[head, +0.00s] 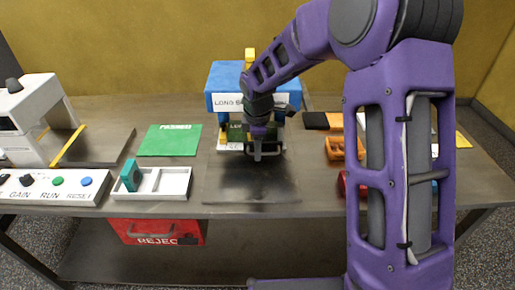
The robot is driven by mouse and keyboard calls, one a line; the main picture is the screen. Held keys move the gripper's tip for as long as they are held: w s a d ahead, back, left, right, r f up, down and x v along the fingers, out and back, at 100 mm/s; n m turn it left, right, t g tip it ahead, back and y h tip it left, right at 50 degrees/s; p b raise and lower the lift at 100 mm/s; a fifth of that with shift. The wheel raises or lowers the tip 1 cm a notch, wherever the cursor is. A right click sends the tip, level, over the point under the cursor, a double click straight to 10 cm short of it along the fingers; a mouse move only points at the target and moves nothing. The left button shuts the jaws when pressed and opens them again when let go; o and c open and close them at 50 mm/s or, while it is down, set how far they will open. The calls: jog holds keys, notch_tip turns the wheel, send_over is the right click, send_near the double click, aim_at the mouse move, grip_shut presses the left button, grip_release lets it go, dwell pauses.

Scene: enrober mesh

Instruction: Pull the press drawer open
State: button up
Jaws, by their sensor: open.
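The press (224,82) is a blue-topped machine at the back middle of the table, with a white lettered label on its front.
A dark plate (250,186) lies clear in front of the press. Left are a green mat (171,140), a white tray (173,183) with a teal block, and a button panel (50,187). An orange bin (334,151) stands right. A red reject bin (140,232) sits under the table.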

jog(key=shift+f, duration=0.15)
grip_shut()
dwell(1.4)
